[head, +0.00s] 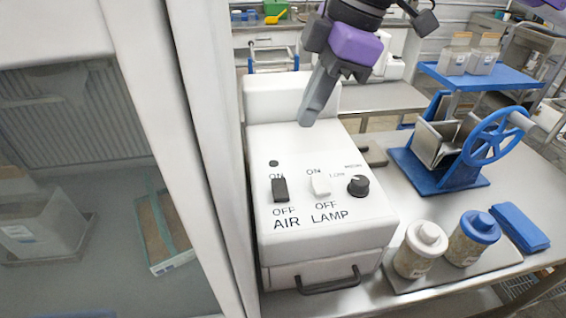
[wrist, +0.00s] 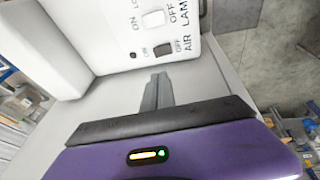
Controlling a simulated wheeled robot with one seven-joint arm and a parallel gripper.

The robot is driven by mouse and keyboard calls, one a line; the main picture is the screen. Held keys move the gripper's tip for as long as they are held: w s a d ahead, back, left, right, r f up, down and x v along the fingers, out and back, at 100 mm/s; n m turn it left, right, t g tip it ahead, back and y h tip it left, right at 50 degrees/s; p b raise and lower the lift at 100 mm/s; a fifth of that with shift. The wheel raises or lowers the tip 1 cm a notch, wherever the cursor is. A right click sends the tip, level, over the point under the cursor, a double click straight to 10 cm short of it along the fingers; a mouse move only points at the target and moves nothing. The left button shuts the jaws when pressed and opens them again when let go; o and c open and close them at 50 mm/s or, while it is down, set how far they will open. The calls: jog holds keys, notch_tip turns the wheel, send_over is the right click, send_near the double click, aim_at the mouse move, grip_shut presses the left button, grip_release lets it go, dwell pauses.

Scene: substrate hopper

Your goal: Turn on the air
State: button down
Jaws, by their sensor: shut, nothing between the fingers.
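The white control box (head: 325,235) stands on the bench beside the glass-fronted cabinet. Its sloped face has a black AIR switch (head: 280,189), with ON printed above it and OFF below. The AIR switch also shows in the wrist view (wrist: 163,49), just beyond my fingertips. Which way the switch is tipped is too small to tell. A round dark spot (head: 273,163) above it looks unlit. My gripper (head: 305,122) is shut and empty, above the rear of the box, apart from the switch. Its closed fingers also show in the wrist view (wrist: 158,78).
A white LAMP switch (head: 321,184) and a black knob (head: 358,186) sit right of the AIR switch. The cabinet's white frame post (head: 205,130) rises close on the left. Two lidded jars (head: 420,250) and a blue-wheeled device (head: 455,150) stand to the right.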

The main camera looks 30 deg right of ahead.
jog(key=shift+f, duration=0.1)
send_near(280, 179)
jog(key=shift+s+a+f, duration=0.1)
jog(key=shift+a+f, duration=0.75)
jog(key=shift+f, duration=0.15)
jog(key=shift+w+d+f+p, duration=0.1)
jog(key=shift+w+f+p, duration=0.25)
jog(key=shift+f, duration=0.65)
jog(key=shift+w+d+f+p, duration=0.1)
jog(key=shift+w+f, duration=0.35)
jog(key=shift+f, duration=0.5)
jog(key=shift+w+r+p, duration=0.1)
jog(key=shift+w+p, duration=0.05)
jog(key=shift+p, duration=0.45)
jog(key=p, duration=0.1)
jog(key=g+p, duration=0.1)
jog(key=p, duration=0.1)
jog(key=shift+w+d+f+y, duration=0.1)
jog(key=shift+w+f+y, duration=0.15)
jog(key=shift+w+y, duration=0.05)
jog(key=shift+f, duration=0.3)
jog(key=shift+d, duration=0.1)
